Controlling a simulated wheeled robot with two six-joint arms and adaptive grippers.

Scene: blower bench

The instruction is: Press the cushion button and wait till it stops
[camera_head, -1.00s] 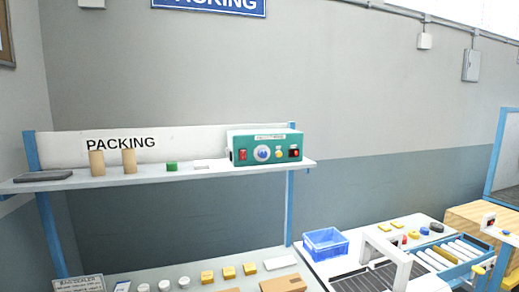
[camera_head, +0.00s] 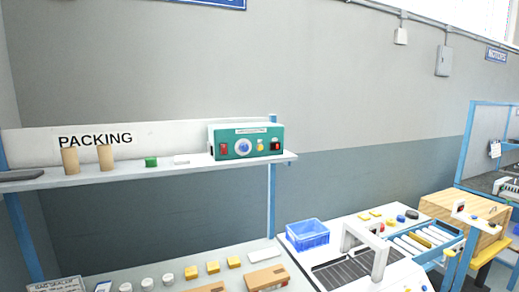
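A green and white control box (camera_head: 247,142) stands on the upper shelf at its right end. Its front carries a red switch (camera_head: 224,149) on the left, a blue-centred round knob (camera_head: 243,148), a small yellow button (camera_head: 260,144) and a dark socket with a red part (camera_head: 276,146). The lettering on its label is too small to read, and I cannot tell which control is the cushion button. Neither of my grippers is in the picture.
The shelf (camera_head: 130,174) also bears two brown cylinders (camera_head: 105,157) and a green piece (camera_head: 151,162). Below, the bench holds white jars, yellow blocks and cartons (camera_head: 266,278). A blue crate (camera_head: 307,234) and a white-framed conveyor machine (camera_head: 365,250) stand to the right.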

